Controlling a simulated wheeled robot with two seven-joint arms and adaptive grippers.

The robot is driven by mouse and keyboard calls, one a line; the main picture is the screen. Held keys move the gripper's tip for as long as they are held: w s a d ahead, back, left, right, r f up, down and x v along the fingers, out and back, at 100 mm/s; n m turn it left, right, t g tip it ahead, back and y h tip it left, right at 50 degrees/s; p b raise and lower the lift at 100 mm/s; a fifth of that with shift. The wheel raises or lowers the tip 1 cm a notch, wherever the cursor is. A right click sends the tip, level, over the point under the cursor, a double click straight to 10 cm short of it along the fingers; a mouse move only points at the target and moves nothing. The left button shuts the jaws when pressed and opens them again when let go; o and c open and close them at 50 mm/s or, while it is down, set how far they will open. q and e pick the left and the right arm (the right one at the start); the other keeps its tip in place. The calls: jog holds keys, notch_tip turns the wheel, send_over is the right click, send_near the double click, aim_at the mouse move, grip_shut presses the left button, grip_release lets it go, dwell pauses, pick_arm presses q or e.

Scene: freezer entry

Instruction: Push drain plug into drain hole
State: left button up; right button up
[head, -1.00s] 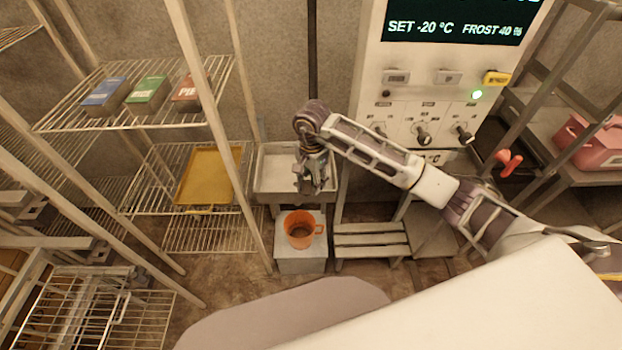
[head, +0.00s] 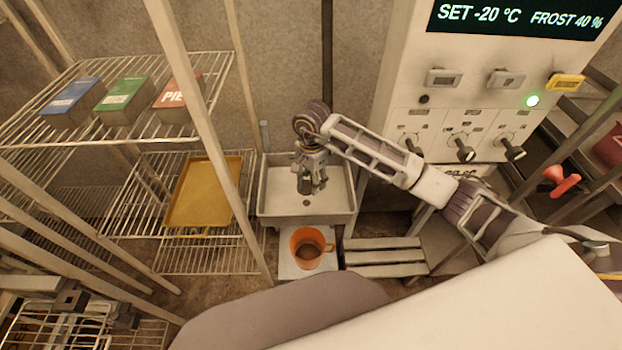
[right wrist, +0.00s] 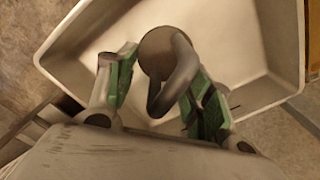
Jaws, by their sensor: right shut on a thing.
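My right gripper (head: 313,184) is over the middle of the white sink (head: 342,197), pointing down. In the right wrist view its green-padded fingers (right wrist: 160,92) are shut on the drain plug (right wrist: 164,50), a dark round disc with a thick looped handle. The plug is hard to tell from the fingers in the head view. The drain hole (head: 306,203) is a small dark spot in the sink floor, just in front of the gripper. It does not show in the right wrist view. The plug looks above the sink floor and apart from the hole. I cannot make out my left gripper.
An orange mug (head: 307,252) stands below the front of the sink. A wire shelf with a yellow tray (head: 203,192) is close on the left, with boxes above. The control panel (head: 447,110) rises at the right, with a slatted step (head: 384,255) below it.

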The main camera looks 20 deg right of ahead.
aim_at(311, 183)
jog(key=shift+r, duration=0.1)
pick_arm(q)
jog(key=shift+w+f, duration=0.1)
pick_arm(e)
jog(key=shift+f, duration=0.25)
jog(key=shift+f+b, duration=0.45)
jog(key=shift+f, duration=0.25)
jog(key=shift+f+b, duration=0.4)
jog(key=shift+f, duration=0.35)
jog(key=shift+f+b, duration=0.4)
jog(key=shift+f, duration=0.4)
pick_arm(q)
jog(key=shift+w+a+f, duration=0.3)
jog(key=shift+a+f, duration=0.3)
jog(key=shift+w+a+f, duration=0.3)
jog(key=shift+a+f, duration=0.3)
pick_arm(e)
jog(key=shift+f, duration=0.2)
pick_arm(q)
jog(key=shift+a, duration=0.1)
jog(key=shift+a, duration=0.25)
jog(key=shift+s, duration=0.1)
